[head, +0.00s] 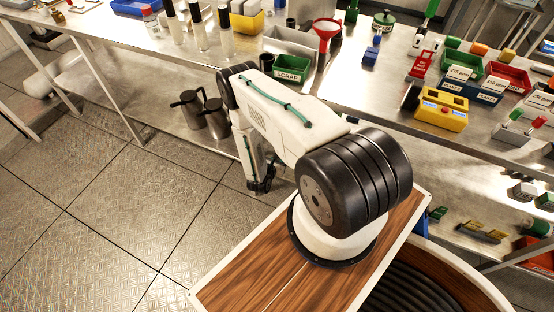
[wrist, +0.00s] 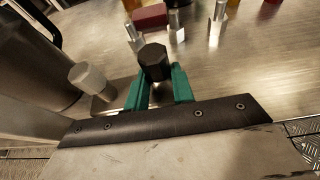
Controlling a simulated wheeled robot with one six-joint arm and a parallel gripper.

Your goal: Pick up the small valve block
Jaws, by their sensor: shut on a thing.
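In the wrist view, my gripper (wrist: 158,88) has its green fingers closed on a dark block with a six-sided top (wrist: 154,60). This may be the small valve block, but I cannot tell for sure. The fingers hide its lower part, and I cannot tell whether it touches the metal surface below. In the head view, my gripper (head: 262,186) hangs low beside the bench, mostly hidden by my arm, and the held block cannot be made out.
Two dark metal jugs (head: 200,113) stand on the lower shelf left of my arm. In the wrist view, a pale-capped post (wrist: 88,78) stands close left of the fingers, with a red block (wrist: 149,17) and metal posts (wrist: 176,25) beyond. Bins and tools crowd the bench top.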

